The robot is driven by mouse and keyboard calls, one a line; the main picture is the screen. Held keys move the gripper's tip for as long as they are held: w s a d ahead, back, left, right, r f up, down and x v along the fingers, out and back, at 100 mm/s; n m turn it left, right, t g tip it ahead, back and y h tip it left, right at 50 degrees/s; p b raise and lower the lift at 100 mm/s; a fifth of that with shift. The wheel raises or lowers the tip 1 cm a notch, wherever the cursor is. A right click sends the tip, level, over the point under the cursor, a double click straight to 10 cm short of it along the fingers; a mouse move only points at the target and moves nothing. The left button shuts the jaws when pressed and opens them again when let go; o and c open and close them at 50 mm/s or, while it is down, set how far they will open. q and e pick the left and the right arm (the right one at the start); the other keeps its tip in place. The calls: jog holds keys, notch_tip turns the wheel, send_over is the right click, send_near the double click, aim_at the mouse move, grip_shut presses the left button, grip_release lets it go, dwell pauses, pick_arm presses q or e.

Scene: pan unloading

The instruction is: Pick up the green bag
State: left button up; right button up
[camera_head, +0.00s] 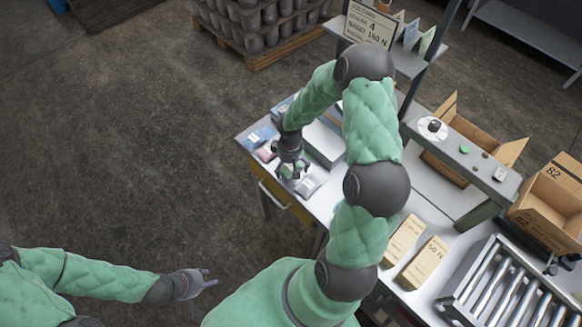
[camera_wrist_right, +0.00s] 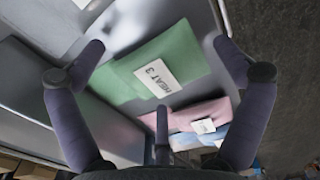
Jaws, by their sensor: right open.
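The green bag (camera_wrist_right: 182,48) lies flat in the right wrist view, with a white label reading HEAT 3. My right gripper (camera_wrist_right: 158,66) is open above it, one finger to each side and a third finger in front; nothing is held. In the head view my right gripper (camera_head: 292,172) points down at the bench's left end and mostly hides the green bag. My left gripper (camera_head: 211,277) is low at the left, away from the bench, with its fingers apart and empty.
A pink bag (camera_wrist_right: 203,115) and a blue bag (camera_wrist_right: 215,138) lie beside the green one. Boxes (camera_head: 425,262), a roller rack (camera_head: 505,290) and an open carton (camera_head: 552,200) stand to the right. Floor at left is clear.

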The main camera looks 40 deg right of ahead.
jog(key=c, duration=1.3)
jog(key=shift+c, duration=0.2)
